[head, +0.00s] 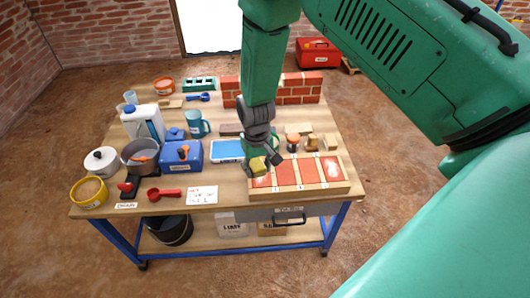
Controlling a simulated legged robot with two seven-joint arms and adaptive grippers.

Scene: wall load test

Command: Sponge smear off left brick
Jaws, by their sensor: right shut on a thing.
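A wooden tray (330,189) at the front right of the table holds several red bricks in a row. The left brick (262,181) lies at the tray's left end, and a pale patch shows around its upper part. My right gripper (265,161) is shut on a small yellow sponge (257,166). The sponge is at the upper left edge of the left brick and hides part of it. I cannot tell whether sponge and brick touch. My left gripper is not in view.
A blue-framed tray (227,150), blue box (182,156), mug (198,124), pots and a white jug stand to the left. A low brick wall (300,88) stands at the back. Small jars and blocks sit behind the brick tray. A white note (202,195) lies at the front edge.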

